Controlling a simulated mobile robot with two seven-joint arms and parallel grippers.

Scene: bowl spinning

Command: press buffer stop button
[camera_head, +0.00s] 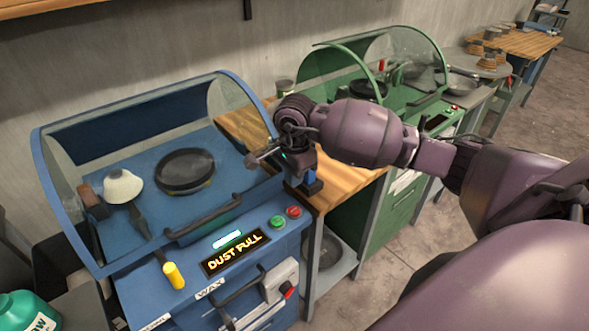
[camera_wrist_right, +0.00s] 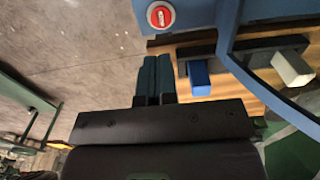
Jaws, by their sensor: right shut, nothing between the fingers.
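The blue buffer (camera_head: 150,225) stands at the left in the head view. A red button (camera_head: 294,211) and a green button (camera_head: 277,222) sit side by side on its sloped front panel. My right gripper (camera_head: 309,186) hangs just above and to the right of the red button, apart from it as far as I can see. In the right wrist view its teal fingers (camera_wrist_right: 157,72) are together and empty. A red round button with a white ring (camera_wrist_right: 161,16) lies beyond the fingertips on a blue surface. My left gripper is not in view.
The display (camera_head: 236,252) reads "DUST FULL". A clear curved hood (camera_head: 235,105) and a dark handle (camera_head: 203,217) lie left of my gripper. A wooden bench (camera_head: 345,185) adjoins the buffer, with a green machine (camera_head: 385,205) beyond. Floor is open at right.

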